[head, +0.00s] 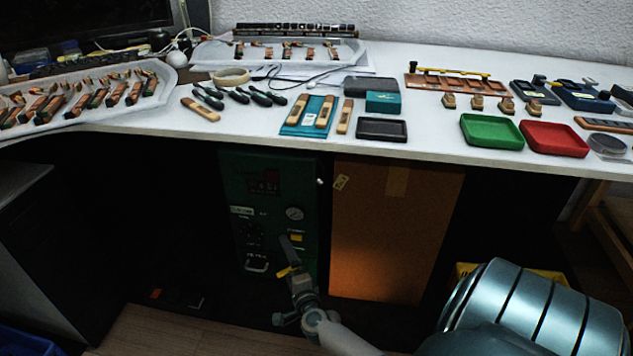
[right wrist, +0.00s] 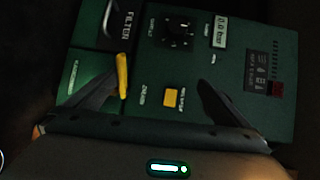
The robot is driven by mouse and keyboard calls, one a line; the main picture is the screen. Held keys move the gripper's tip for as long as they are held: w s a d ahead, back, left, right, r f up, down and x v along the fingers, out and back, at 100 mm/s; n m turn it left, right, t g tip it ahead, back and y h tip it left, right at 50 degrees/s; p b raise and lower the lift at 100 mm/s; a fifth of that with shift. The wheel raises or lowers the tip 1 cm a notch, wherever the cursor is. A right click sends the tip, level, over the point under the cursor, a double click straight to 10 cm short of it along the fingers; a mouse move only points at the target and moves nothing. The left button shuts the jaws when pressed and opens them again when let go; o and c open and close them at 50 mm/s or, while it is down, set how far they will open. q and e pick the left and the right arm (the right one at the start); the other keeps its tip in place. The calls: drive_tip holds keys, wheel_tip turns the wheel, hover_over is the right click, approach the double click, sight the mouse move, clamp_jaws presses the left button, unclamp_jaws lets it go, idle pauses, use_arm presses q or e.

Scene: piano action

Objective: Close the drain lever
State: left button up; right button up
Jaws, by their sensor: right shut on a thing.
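The green machine (head: 268,190) stands under the table, with a gauge and labels on its front. The yellow drain lever (right wrist: 122,75) points up and down in the right wrist view, below the FILTER label and against the inner side of the left-hand finger. The lever also shows in the head view (head: 286,271), low on the machine's front. My left gripper is not in view.
A yellow square button (right wrist: 170,97) and a dark knob (right wrist: 180,30) are on the panel near the lever. A brown board (head: 385,230) stands right of the machine. The white table (head: 250,120) above holds tools and trays. The space left of the machine is dark.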

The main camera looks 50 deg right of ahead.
drive_tip(key=s+r, duration=0.1)
drive_tip(key=s, duration=0.1)
drive_tip(key=s+d+r, duration=0.1)
drive_tip(key=shift+s+d+r, duration=0.2)
drive_tip(key=shift+s, duration=0.45)
drive_tip(key=c, duration=0.3)
drive_tip(key=shift+s+r, duration=0.3)
drive_tip(key=shift+r, duration=0.05)
drive_tip(key=c, duration=1.1)
drive_tip(key=s+d+f, duration=0.1)
drive_tip(key=s, duration=1.3)
drive_tip(key=shift+s, duration=0.4)
